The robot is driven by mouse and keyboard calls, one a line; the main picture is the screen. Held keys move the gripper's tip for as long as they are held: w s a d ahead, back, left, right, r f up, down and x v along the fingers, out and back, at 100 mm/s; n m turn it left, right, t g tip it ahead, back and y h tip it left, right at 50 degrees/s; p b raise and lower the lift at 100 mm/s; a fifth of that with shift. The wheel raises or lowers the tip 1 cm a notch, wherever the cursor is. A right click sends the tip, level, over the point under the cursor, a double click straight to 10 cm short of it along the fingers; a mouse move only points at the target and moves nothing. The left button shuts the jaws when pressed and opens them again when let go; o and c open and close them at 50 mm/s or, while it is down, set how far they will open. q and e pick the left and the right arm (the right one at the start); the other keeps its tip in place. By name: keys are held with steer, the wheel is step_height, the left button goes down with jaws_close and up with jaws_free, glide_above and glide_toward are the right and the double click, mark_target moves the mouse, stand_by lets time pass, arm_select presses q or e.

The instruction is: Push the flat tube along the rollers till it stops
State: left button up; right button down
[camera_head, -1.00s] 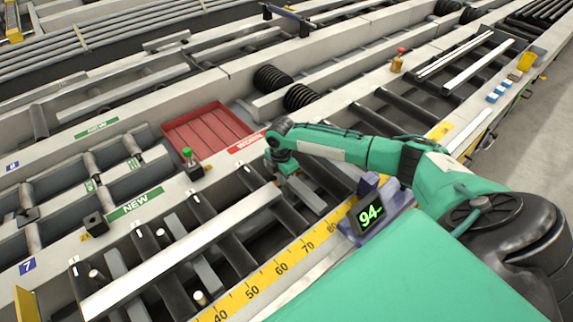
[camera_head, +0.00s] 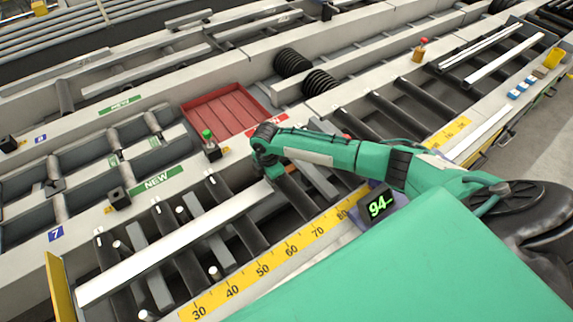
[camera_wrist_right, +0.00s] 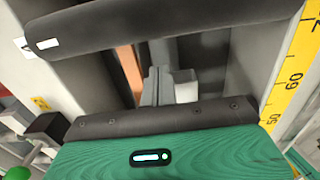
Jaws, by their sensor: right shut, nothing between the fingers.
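The flat tube (camera_head: 175,252), a long pale bar, lies across the dark rollers (camera_head: 240,222). Its left end is close to the yellow stop plate (camera_head: 60,288); I cannot tell whether they touch. My right gripper (camera_head: 272,172) is shut and empty, low over the rollers at the tube's right end. In the wrist view the grey fingers (camera_wrist_right: 157,88) are together, beside a pale piece (camera_wrist_right: 186,90) that looks like the tube's end. Contact is not clear. My left gripper is not in view.
A yellow scale (camera_head: 262,270) runs along the near edge, with a display (camera_head: 380,205) reading 94. Behind the rollers are a green-topped button (camera_head: 210,143) and a red tray (camera_head: 225,112). Short pale pegs (camera_head: 214,272) stand among the rollers.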

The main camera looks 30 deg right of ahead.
mark_target(258, 188)
steer(key=a, duration=0.4)
steer(key=shift+s+a, duration=0.25)
